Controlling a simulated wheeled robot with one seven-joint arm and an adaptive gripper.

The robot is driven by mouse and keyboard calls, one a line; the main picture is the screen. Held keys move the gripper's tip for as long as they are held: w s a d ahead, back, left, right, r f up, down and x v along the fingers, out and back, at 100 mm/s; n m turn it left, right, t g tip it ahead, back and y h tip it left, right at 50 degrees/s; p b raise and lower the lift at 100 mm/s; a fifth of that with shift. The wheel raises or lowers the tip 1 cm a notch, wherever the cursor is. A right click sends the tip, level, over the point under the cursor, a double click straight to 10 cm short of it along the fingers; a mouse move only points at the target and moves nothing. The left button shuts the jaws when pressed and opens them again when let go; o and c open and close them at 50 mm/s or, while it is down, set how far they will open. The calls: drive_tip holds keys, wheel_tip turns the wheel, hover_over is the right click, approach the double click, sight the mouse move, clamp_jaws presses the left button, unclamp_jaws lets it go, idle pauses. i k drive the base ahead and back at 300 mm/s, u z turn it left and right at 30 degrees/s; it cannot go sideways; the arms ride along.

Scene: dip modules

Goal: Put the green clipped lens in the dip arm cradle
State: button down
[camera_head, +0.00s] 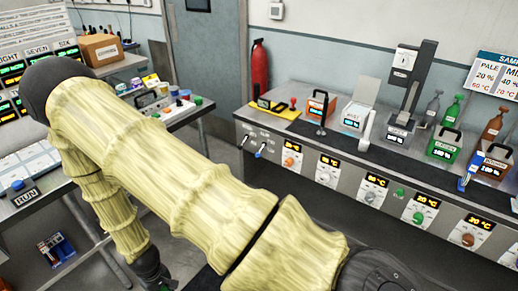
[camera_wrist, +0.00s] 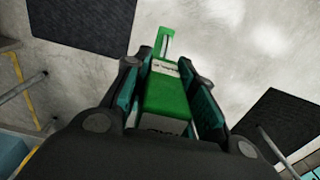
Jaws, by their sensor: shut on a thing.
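The green clipped lens (camera_wrist: 168,98) is between the two fingers of my gripper (camera_wrist: 160,68) in the wrist view. Its narrow green tab sticks out past the fingertips, and a pale label shows on its face. My gripper is shut on it.
The steel bench (camera_head: 340,150) at right carries several labelled modules, including an orange one (camera_head: 319,107) and a green one (camera_head: 444,147). A side table (camera_head: 180,112) with small jars stands at the back left. Grey floor and dark mats show below my gripper.

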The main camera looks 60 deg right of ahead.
sight(403, 119)
drive_tip(key=z, duration=0.55)
drive_tip(key=i, duration=0.9)
drive_tip(key=z, duration=1.6)
drive_tip(key=i, duration=0.55)
drive_tip(key=z, duration=0.45)
